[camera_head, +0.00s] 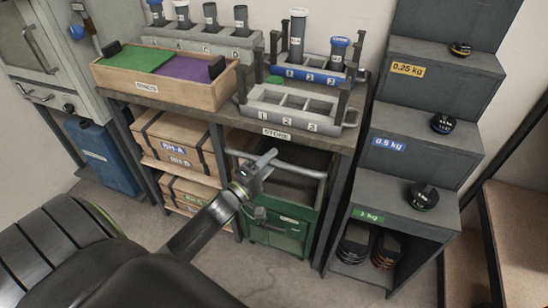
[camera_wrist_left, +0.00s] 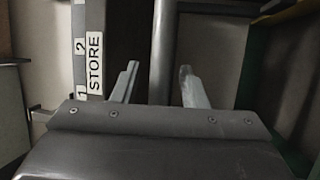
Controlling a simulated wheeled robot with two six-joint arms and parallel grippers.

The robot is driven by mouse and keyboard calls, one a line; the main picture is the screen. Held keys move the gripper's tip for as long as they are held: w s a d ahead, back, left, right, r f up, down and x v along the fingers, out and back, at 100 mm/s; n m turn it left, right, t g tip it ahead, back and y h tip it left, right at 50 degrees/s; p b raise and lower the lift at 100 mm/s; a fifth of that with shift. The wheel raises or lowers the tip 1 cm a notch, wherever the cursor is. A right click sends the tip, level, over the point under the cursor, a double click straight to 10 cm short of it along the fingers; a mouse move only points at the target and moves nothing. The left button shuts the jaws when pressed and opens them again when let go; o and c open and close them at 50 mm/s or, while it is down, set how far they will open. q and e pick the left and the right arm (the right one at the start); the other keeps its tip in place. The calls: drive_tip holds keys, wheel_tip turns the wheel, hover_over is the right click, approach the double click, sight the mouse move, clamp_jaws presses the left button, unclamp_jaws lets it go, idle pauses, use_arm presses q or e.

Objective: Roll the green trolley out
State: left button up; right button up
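The green trolley (camera_head: 281,228) stands in the bay under the store bench, between the crate shelves and the grey steps. Its pale grey handle bar (camera_head: 308,173) runs across the trolley's upper front. My left gripper (camera_head: 262,165) is at the left part of this bar. In the left wrist view the bar (camera_wrist_left: 162,45) passes between the two fingers of the left gripper (camera_wrist_left: 160,86), with a narrow gap showing on each side. The fingers look open. How deep the bar sits between them is hard to tell. My right gripper is not in view.
The bench (camera_head: 340,139) above holds a grey three-slot tray (camera_head: 291,119), a blue rack (camera_head: 318,77) and a wooden box (camera_head: 163,94). Wooden crates (camera_head: 176,139) fill the shelves on the left. Grey weight steps (camera_head: 416,148) stand close on the right. Floor in front looks clear.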

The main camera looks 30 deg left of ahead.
use_arm(q)
drive_tip(key=shift+x, duration=0.9)
drive_tip(key=shift+c, duration=0.3)
clamp_jaws()
